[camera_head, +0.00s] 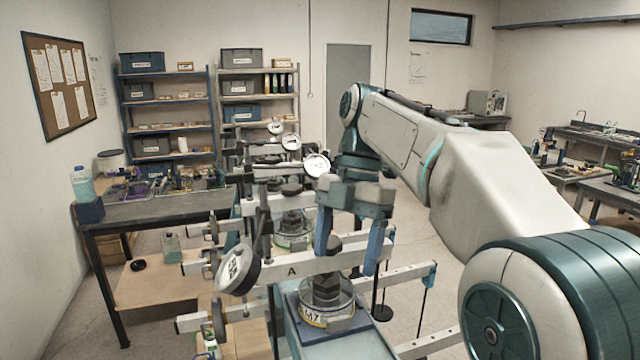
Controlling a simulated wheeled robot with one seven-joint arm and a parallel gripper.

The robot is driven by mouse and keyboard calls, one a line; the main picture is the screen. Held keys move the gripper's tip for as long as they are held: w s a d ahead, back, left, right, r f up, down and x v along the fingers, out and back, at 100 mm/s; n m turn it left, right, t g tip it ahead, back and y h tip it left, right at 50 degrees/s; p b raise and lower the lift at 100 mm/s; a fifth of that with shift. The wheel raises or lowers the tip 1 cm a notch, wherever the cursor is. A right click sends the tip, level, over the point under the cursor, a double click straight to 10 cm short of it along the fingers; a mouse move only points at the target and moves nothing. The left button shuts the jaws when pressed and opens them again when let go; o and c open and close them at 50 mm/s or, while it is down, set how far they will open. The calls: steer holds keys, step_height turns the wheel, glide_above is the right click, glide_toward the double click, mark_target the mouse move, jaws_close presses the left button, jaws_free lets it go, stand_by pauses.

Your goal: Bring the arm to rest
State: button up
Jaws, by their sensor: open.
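My arm (400,135) reaches in from the lower right and bends down at its far end. My gripper (347,247) points down with its two blue fingers apart. It is open over the nearest lever frame, above a dark stack of weights (327,285) in a clear dish labelled M7. One finger is on each side of the top of the stack in the picture; I cannot tell whether they touch it. The near lever beam (292,271), marked A, runs behind the dish. A round dial gauge (238,268) is tilted at its left.
More lever frames with dial gauges (316,164) stand in a row behind. A dark workbench (150,211) with a bottle (82,184) is at the left. Benches (612,192) stand at the right. Open floor (440,262) shows right of the frames.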

steer(key=s+d+f+m+t+h+b, duration=0.1)
steer(key=s+d+f+m, duration=0.4)
steer(key=f+m, duration=0.7)
steer(key=s+d+f+m+t+b, duration=0.4)
steer(key=s+d+f+m+t, duration=0.2)
steer(key=s+f+m, duration=0.3)
step_height(320, 180, down, 3)
steer(key=m, duration=0.6)
steer(key=shift+f+m+h+b, duration=0.15)
steer(key=shift+m+h+b, duration=0.15)
steer(key=shift+h+b, duration=0.1)
